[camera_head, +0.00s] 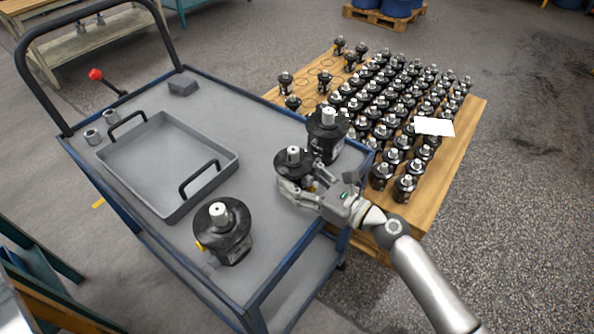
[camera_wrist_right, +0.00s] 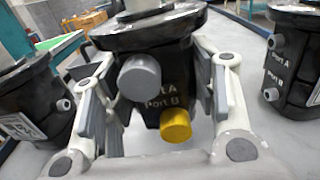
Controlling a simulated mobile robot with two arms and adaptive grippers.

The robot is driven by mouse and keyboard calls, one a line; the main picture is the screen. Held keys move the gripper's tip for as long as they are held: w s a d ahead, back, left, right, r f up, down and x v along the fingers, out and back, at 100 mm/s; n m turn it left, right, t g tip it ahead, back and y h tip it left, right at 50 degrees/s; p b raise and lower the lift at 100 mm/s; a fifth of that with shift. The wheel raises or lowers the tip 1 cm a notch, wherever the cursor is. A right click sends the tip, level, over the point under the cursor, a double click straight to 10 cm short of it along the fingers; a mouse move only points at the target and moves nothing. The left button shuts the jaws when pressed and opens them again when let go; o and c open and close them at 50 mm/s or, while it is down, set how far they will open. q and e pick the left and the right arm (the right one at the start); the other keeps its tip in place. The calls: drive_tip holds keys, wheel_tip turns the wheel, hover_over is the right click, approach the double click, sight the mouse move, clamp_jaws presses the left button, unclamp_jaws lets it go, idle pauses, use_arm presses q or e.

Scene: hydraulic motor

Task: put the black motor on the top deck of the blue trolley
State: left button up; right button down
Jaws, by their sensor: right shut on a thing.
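The blue trolley (camera_head: 262,120) has a grey top deck with a blue rim. My right gripper (camera_head: 297,192) is over the deck's right part and shut on a black motor (camera_head: 293,164). In the right wrist view this motor (camera_wrist_right: 150,60) is upright between the two fingers, with a grey port plug and a yellow one facing me. My left gripper is not in view.
A grey tray (camera_head: 168,162) with two handles lies on the deck's left part. Small metal cups (camera_head: 93,137) and a grey block (camera_head: 183,86) are near its edges. A wooden pallet (camera_head: 452,172) beside the trolley holds many black motors and a white sheet (camera_head: 434,126).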

drive_tip(key=shift+f+b, duration=0.75)
drive_tip(key=shift+f, duration=1.05)
drive_tip(key=shift+f, duration=0.15)
drive_tip(key=c, duration=0.6)
unclamp_jaws()
drive_tip(key=shift+s+f, duration=0.1)
drive_tip(key=shift+f, duration=0.05)
drive_tip(key=shift+o, duration=0.2)
drive_tip(key=b+v, duration=0.1)
drive_tip(key=v, duration=1.1)
drive_tip(key=shift+b, duration=0.3)
